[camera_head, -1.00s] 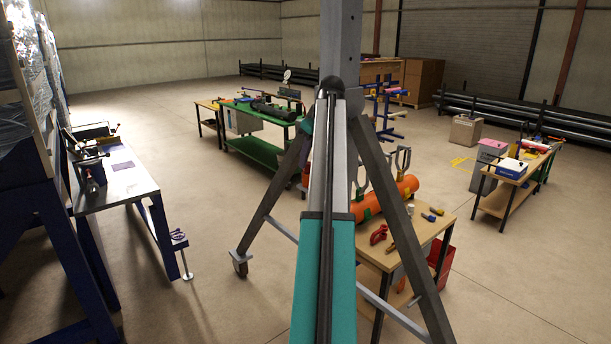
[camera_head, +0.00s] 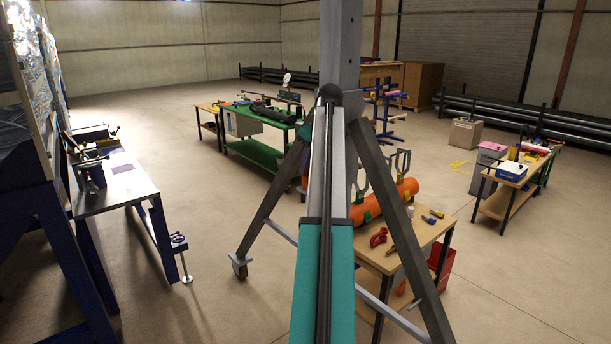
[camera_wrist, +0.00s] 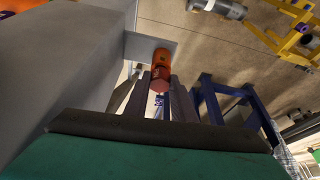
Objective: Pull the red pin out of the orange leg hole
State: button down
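In the wrist view, a reddish pin end (camera_wrist: 160,87) shows between the fingertips of my gripper (camera_wrist: 160,92). An orange part (camera_wrist: 161,62) sits directly beyond the pin, under a pale grey plate. The two grey fingers lie on either side of the pin end. I cannot tell whether they touch it. The hole itself is hidden behind the pin and the fingers. In the head view, my teal arm link fills the lower middle, and I cannot make out the pin or the gripper there.
A large grey surface (camera_wrist: 75,75) fills the left of the wrist view, close to the fingers. In the head view, a wooden table (camera_head: 415,245) with an orange pipe (camera_head: 390,203) stands right of centre. A metal workbench (camera_head: 120,180) is at left. Open floor lies between.

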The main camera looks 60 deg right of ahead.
jog(key=shift+s+r+p, duration=0.1)
jog(key=shift+r+p, duration=0.2)
jog(key=shift+r, duration=0.2)
dwell(0.3)
jog(key=shift+r, duration=0.25)
dwell(0.5)
jog(key=shift+r+p, duration=1.65)
jog(key=shift+r, duration=1.4)
jog(key=shift+a+f, duration=0.1)
